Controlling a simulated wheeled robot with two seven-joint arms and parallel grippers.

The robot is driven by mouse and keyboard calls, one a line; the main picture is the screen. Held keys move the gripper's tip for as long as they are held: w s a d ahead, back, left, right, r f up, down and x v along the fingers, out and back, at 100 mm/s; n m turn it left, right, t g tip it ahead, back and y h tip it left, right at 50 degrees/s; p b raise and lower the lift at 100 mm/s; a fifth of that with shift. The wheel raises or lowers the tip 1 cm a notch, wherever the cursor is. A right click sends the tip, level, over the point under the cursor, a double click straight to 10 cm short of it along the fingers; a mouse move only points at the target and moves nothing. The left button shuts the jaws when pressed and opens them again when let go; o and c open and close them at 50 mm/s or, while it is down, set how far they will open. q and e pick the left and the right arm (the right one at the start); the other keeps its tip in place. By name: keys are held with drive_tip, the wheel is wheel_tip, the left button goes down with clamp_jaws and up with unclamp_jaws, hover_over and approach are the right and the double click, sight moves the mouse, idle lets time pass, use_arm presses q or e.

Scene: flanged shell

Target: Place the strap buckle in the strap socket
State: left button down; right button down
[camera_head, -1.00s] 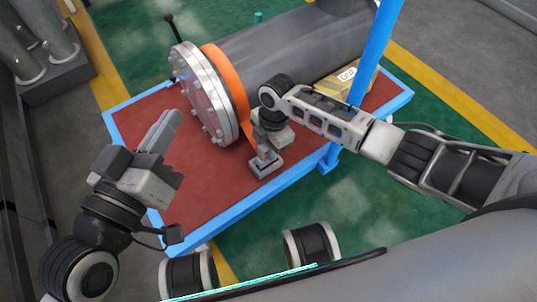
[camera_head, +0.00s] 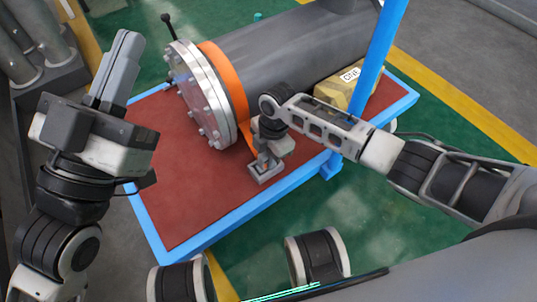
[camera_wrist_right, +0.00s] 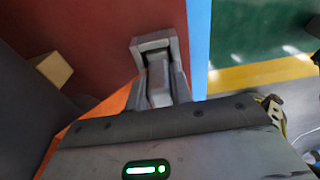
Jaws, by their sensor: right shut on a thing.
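The strap socket (camera_head: 261,178) is a grey open frame on the red deck near its front edge; its far end also shows in the right wrist view (camera_wrist_right: 154,42). My right gripper (camera_head: 266,160) points down over it, shut on the grey strap buckle (camera_wrist_right: 159,82). In the right wrist view the buckle lies between the fingers, its tip at the socket frame. I cannot tell how deep it sits. The orange strap (camera_head: 232,85) wraps the grey cylinder and runs down to the gripper. My left gripper (camera_head: 122,55) is raised left of the deck, fingers together, empty.
The grey cylinder (camera_head: 290,45) with its bolted flange (camera_head: 196,95) stands behind my right gripper. A blue post (camera_head: 378,50) and a yellow box (camera_head: 335,92) are to the right. The red deck (camera_head: 185,190) is bare at front left, inside a blue rim (camera_head: 240,215).

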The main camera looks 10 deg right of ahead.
drive_tip(key=c, duration=1.3)
unclamp_jaws()
drive_tip(key=shift+o, duration=0.2)
drive_tip(key=shift+r, duration=0.1)
drive_tip(key=r+p, duration=0.2)
drive_tip(key=r, duration=0.2)
drive_tip(key=shift+w+d+r+p, duration=0.15)
drive_tip(key=shift+d+p, duration=0.1)
drive_tip(key=shift+p, duration=0.15)
use_arm(q)
wheel_tip(320, 180, down, 9)
drive_tip(key=s+n+g+y+p, duration=0.2)
drive_tip(key=n+g+y+p, duration=0.1)
drive_tip(key=n, duration=0.4)
drive_tip(key=shift+d+g+y, duration=0.4)
drive_tip(key=shift+g+y, duration=0.3)
drive_tip(key=shift+g, duration=0.5)
use_arm(e)
wheel_tip(320, 180, up, 8)
drive_tip(key=shift+w+d, duration=0.15)
drive_tip(key=shift+d, duration=0.3)
